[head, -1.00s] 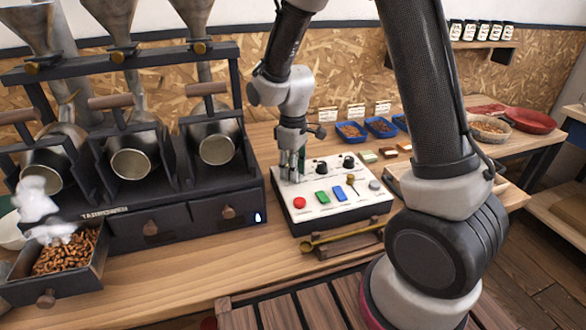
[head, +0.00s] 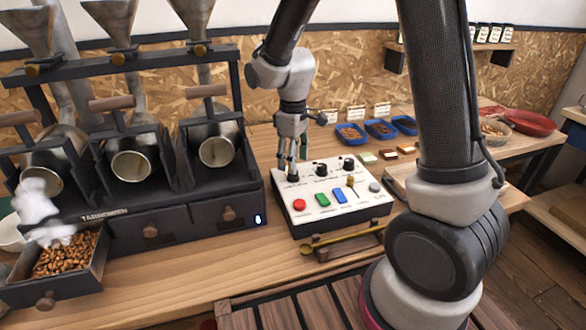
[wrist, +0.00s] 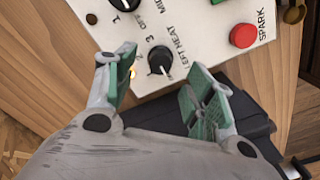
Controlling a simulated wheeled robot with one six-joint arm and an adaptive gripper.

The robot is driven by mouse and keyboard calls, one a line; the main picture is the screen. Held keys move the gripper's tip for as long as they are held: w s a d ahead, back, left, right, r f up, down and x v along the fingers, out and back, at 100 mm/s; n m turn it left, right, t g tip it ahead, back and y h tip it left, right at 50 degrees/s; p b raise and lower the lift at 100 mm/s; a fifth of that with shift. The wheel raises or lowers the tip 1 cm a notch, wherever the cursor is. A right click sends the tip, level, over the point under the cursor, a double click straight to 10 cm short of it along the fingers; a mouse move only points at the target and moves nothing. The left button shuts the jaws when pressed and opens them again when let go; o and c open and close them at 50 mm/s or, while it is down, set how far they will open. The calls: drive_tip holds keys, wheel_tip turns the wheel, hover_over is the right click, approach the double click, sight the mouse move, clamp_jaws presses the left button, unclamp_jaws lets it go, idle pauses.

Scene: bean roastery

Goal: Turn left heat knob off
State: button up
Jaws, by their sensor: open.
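The left heat knob (wrist: 160,60) is a black dial with a pale pointer mark, beside the printed words LEFT HEAT on the white control panel (wrist: 205,45). In the wrist view it sits between the green-padded fingers of my gripper (wrist: 161,68), which are spread apart with a gap on both sides. A small orange glow shows near the left finger.
Two more black knobs (head: 320,169) (head: 348,164) stand to the right. A red SPARK button (head: 299,205), a green switch (head: 322,199) and a blue switch (head: 340,195) lie in front. The roaster rack (head: 255,190) stands close on the left.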

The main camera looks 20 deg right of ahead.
wheel_tip(320, 180, up, 8)
drive_tip(key=shift+f, duration=0.15)
idle(0.4)
drive_tip(key=s+d+r+m+t, duration=0.2)
drive_tip(key=s+d+r+m, duration=0.2)
drive_tip(key=s+d, duration=0.3)
drive_tip(key=s+d+r+m+t, duration=0.2)
drive_tip(key=s+d+r+m, duration=0.3)
drive_tip(key=s, duration=1)
drive_tip(key=d+r, duration=0.2)
drive_tip(key=d, duration=0.1)
